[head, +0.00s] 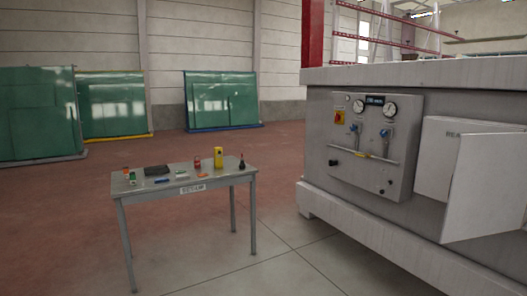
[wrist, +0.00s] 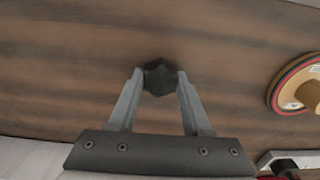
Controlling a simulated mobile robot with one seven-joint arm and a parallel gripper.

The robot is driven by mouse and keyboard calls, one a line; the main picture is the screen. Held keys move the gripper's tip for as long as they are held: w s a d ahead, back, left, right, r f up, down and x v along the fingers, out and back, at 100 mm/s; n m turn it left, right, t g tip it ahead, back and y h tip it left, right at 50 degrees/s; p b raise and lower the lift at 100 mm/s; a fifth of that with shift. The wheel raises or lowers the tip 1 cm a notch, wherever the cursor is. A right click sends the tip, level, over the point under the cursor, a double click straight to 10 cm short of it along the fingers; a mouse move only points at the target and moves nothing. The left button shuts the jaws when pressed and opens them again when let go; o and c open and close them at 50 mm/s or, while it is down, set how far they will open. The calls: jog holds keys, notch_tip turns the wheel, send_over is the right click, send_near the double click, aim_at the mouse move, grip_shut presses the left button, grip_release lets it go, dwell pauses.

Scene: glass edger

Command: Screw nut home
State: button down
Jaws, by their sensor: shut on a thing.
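In the wrist view, my gripper (wrist: 160,82) has its two grey fingers closed on a small dark, faceted nut (wrist: 160,74). The nut sits between the fingertips, in front of a brown, streaked surface. I cannot see its thread, and I cannot tell whether it is on a stud or touches the surface behind it. The head view shows neither my gripper nor the nut.
In the wrist view, a round wheel (wrist: 286,92) with a red rim and tan hub lies at the right. In the head view, a small table (head: 140,190) carries several items. A grey machine (head: 322,185) with gauges and an open door stands right.

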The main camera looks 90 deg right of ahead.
jog(key=shift+r+p, duration=2.45)
jog(key=shift+r, duration=1.05)
jog(key=shift+d, duration=0.1)
